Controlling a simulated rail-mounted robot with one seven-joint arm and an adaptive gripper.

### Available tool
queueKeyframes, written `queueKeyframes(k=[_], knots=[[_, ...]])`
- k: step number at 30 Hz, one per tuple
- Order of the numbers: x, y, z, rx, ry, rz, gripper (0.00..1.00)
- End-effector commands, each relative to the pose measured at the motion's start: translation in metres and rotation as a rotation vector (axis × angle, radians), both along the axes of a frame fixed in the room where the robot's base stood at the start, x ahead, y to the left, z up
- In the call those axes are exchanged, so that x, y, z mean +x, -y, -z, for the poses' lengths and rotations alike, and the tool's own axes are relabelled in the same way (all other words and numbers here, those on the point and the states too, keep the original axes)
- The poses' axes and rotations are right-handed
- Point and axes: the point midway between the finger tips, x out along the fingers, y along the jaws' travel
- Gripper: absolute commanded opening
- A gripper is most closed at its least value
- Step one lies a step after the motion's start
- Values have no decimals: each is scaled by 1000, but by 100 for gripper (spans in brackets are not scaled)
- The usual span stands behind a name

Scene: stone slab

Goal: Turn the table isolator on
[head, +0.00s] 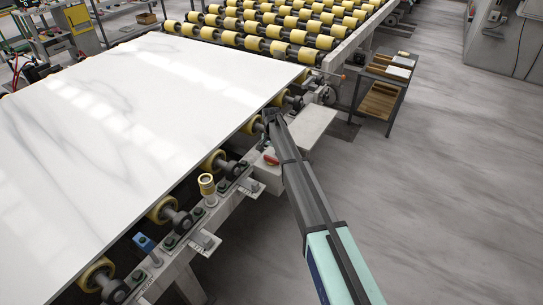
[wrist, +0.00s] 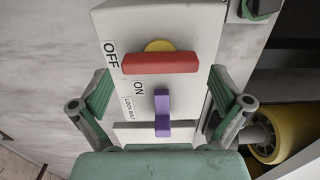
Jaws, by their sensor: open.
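The table isolator is a light grey box (wrist: 125,25) with a red bar handle (wrist: 160,63) over a yellow disc (wrist: 160,46). The handle lies crosswise in the wrist view, its left end near the OFF label (wrist: 111,55). The ON label (wrist: 138,88) is below the handle. A purple lock bolt (wrist: 162,112), labelled LOCK BOLT, stands upright just below it. My gripper (wrist: 160,80) is open, with one finger on each side of the handle and bolt in the picture. Contact with either is not visible. In the head view my gripper (head: 271,116) is at the table's edge.
A white marble slab (head: 140,95) lies on the roller table, with yellow rollers (head: 164,209) along its edge. A yellow roller (wrist: 275,135) is right of my gripper in the wrist view.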

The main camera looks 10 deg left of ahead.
Motion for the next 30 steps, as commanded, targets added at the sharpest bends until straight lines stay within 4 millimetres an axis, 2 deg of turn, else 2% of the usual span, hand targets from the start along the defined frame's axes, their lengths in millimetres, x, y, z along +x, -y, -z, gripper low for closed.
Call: queueKeyframes(k=[6,15,17,19,20,30], knots=[[0,0,15,0,0,0,100],[0,0,17,0,1,0,100],[0,0,17,0,1,0,82],[0,0,17,0,1,0,57],[0,0,17,0,1,0,53],[0,0,18,0,1,-20,53]])
